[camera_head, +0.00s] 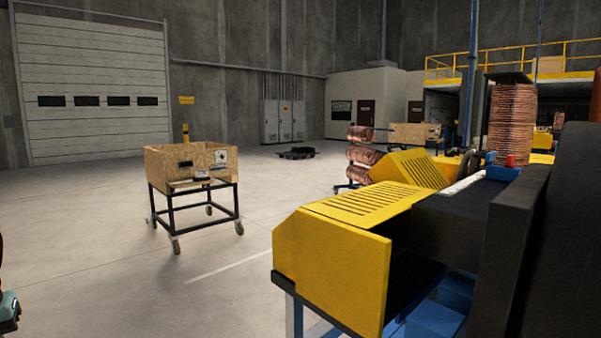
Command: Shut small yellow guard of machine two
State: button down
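A yellow slotted guard (352,204) covers the near end of the machine on the right, its slotted top lying nearly level and its front panel facing down toward me. Behind it, a second yellow slotted piece (412,167) stands tilted. I cannot tell whether it belongs to the same machine, nor which of the two is the small guard. The near guard's right side is open, showing a dark inside. My gripper is not in view. A teal and dark part (9,312) shows at the left edge, too cut off to identify.
A wooden crate on a wheeled black frame (192,178) stands at left on open floor. Copper coils (512,122) are stacked behind the machine. Large dark panels (545,240) block the right side. Blue parts (438,318) sit below the guard.

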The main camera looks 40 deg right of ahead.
aim_at(414, 167)
jog(key=i+z, duration=0.1)
jog(key=i, duration=0.5)
jog(key=i+z, duration=0.1)
jog(key=i, duration=0.5)
jog(key=i+j+z, duration=0.15)
jog(key=i, duration=0.4)
jog(key=i+l+z, duration=0.1)
jog(key=i+z, duration=0.55)
jog(key=z, duration=0.3)
jog(key=i+j+z, duration=0.15)
jog(key=i+z, duration=0.3)
jog(key=k, duration=0.1)
